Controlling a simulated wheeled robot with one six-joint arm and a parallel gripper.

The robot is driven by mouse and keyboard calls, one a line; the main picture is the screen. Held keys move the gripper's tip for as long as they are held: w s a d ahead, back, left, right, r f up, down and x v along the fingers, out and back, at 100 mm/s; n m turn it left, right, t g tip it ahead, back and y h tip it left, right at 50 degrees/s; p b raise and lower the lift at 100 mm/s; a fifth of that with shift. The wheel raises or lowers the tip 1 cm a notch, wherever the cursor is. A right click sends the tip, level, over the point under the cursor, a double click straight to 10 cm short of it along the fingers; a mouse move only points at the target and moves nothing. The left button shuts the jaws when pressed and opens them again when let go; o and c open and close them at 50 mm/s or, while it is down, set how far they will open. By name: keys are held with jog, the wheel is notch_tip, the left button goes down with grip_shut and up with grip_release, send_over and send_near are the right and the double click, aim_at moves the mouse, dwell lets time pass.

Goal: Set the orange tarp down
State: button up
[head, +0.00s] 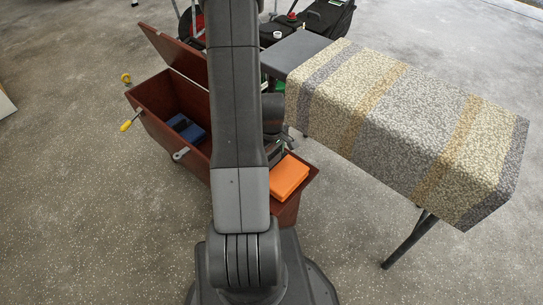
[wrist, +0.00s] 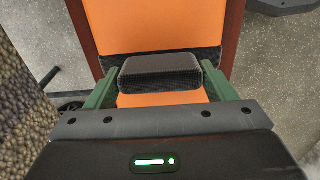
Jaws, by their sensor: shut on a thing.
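The orange tarp (head: 289,176) is a folded, flat block at the near right end of the long wooden chest (head: 150,97). In the wrist view the tarp (wrist: 150,25) fills the space between two brown chest walls, with more orange showing between my fingers. My gripper (wrist: 158,78) has green fingers on both sides of a dark block, and it is shut on the tarp. In the head view my arm hides most of the gripper. Whether the tarp rests on the chest floor cannot be seen.
The chest lid (head: 172,52) stands open at the back. Dark blue items (head: 186,128) lie inside the chest's left part. A yellow-handled tool (head: 130,122) is at its left side. A table with a patterned cloth (head: 400,125) stands close on the right.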

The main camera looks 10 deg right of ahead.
jog(key=o, duration=1.9)
notch_tip(320, 180, up, 12)
jog(key=p, duration=0.2)
jog(key=shift+r+p, duration=0.1)
jog(key=shift+p, duration=0.2)
